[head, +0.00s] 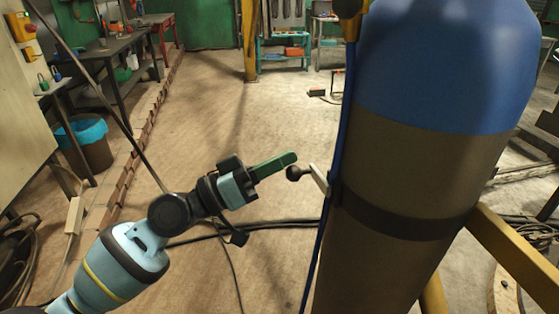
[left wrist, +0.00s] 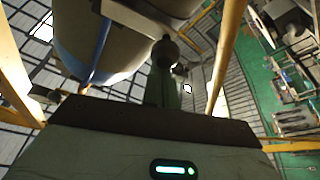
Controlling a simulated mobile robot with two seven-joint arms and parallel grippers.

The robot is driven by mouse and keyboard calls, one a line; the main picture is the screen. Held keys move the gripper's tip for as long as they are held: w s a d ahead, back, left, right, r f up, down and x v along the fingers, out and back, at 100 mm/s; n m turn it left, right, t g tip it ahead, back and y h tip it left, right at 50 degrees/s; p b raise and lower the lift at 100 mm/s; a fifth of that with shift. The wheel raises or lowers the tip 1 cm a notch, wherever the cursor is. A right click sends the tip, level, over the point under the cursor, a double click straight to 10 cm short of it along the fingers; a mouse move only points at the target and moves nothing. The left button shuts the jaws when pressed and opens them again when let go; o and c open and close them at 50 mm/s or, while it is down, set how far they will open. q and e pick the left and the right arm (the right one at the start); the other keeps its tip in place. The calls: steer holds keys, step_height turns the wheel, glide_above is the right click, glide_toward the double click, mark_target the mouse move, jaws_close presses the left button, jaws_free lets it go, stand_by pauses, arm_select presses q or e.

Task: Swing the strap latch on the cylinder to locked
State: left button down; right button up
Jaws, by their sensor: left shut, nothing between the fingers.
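The tall cylinder (head: 410,165) stands at the right of the head view, with a blue top and a brown-grey body. A black strap (head: 400,219) runs around its middle. The strap latch shows as a pale lever (head: 319,180) at the cylinder's left side, its black ball knob (head: 294,173) sticking out to the left. My left gripper (head: 291,159) has green fingers, shut and empty, with the tips just above and left of the knob; I cannot tell whether they touch. In the left wrist view the knob (left wrist: 165,52) is just beyond the fingers (left wrist: 163,88). My right gripper is not in view.
A blue hose (head: 340,150) runs down the cylinder's left side. A yellow beam (head: 515,250) is at the lower right. Dark cables (head: 275,225) lie on the floor behind my gripper. A workbench (head: 112,55) and a lined bin (head: 85,140) stand at the left. The middle floor is open.

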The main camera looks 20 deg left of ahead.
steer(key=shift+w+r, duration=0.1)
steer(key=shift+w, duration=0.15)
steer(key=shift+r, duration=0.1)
